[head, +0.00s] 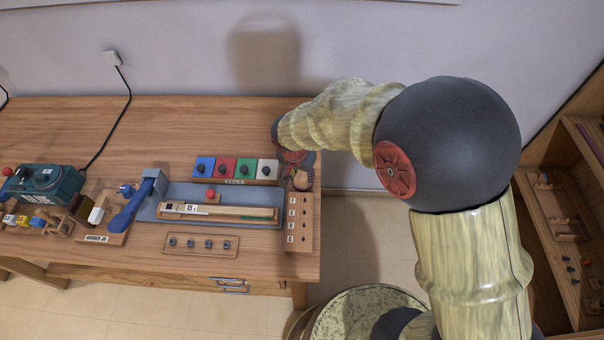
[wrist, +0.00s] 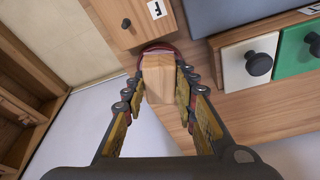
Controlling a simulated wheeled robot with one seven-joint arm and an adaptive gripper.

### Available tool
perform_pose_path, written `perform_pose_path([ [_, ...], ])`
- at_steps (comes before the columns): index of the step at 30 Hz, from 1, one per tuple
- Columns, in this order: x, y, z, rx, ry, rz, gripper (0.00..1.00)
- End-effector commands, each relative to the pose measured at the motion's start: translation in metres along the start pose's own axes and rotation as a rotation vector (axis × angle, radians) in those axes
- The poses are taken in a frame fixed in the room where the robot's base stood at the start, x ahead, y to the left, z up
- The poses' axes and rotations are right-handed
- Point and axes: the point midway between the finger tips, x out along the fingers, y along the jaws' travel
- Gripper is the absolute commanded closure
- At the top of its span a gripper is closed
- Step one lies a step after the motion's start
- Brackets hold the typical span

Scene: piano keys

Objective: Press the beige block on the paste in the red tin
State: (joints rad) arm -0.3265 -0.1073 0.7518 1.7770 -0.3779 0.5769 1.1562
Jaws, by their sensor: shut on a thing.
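The beige block (wrist: 158,80) is a small light-wood piece between the fingers of my gripper (wrist: 160,88) in the wrist view. My gripper is shut on it. Just past the block's far end shows the curved dark red rim of the red tin (wrist: 146,48) on the wooden table. The block covers most of the tin, and the paste is largely hidden. I cannot tell whether the block touches the paste. In the head view my gripper (head: 297,170) is at the table's right end, small and partly hidden by my arm.
A wooden block with a letter label (wrist: 130,20) stands close beside the tin. White (wrist: 246,68) and green (wrist: 296,50) knobbed panels are to the right. In the head view, a blue-grey bed (head: 180,192) with a clamp lies left of my gripper, and a shelf (head: 560,215) stands far right.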

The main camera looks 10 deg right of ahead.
Motion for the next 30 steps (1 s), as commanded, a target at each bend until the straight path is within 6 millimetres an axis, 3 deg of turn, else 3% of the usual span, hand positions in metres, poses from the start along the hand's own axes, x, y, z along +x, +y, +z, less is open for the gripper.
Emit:
perform_pose_path([
  [22, -0.056, -0.001, -0.016, 0.001, 0.003, -0.004, 1.0],
  [30, -0.06, -0.001, -0.017, 0.001, 0.002, -0.003, 1.0],
])
